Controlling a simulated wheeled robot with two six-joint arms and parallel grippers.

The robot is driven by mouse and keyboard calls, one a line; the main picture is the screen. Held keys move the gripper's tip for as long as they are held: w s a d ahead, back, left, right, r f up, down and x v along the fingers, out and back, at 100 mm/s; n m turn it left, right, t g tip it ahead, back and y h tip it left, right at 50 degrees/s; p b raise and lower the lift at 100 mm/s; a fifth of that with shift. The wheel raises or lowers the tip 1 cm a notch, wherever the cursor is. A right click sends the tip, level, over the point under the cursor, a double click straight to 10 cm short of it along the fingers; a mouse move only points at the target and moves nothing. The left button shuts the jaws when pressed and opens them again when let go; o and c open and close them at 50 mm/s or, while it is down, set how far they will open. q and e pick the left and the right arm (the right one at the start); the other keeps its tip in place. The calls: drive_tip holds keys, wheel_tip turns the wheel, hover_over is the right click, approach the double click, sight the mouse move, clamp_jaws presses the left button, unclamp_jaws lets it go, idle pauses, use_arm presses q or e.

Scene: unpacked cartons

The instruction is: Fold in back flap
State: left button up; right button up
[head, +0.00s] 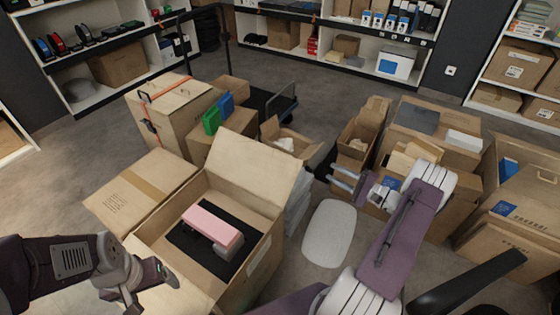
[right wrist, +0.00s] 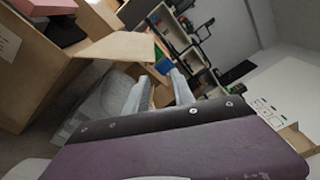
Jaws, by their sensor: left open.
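An open carton (head: 258,270) stands in front of me. A pink box (head: 212,226) lies in it on black lining (head: 188,240). The carton's back flap (head: 243,160) stands up, tilted outward; it also shows in the right wrist view (right wrist: 122,46). The left flap (head: 135,195) lies spread outward, and the front flap (head: 165,298) is folded out. My left gripper (head: 150,287) is open near the front flap, at the carton's front left. My right gripper (head: 345,180) is open and empty, right of the carton and apart from the back flap; its fingers show in the right wrist view (right wrist: 158,92).
A taped carton (head: 180,108) and green and blue boxes (head: 212,120) stand behind. A small open carton (head: 290,143) is behind the back flap. More cartons (head: 430,130) crowd the right. Shelves (head: 335,50) line the back. Floor (head: 60,165) is clear at left.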

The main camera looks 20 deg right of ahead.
drive_tip(key=p+v, duration=0.2)
drive_tip(key=v, duration=0.7)
drive_tip(key=shift+c, duration=0.3)
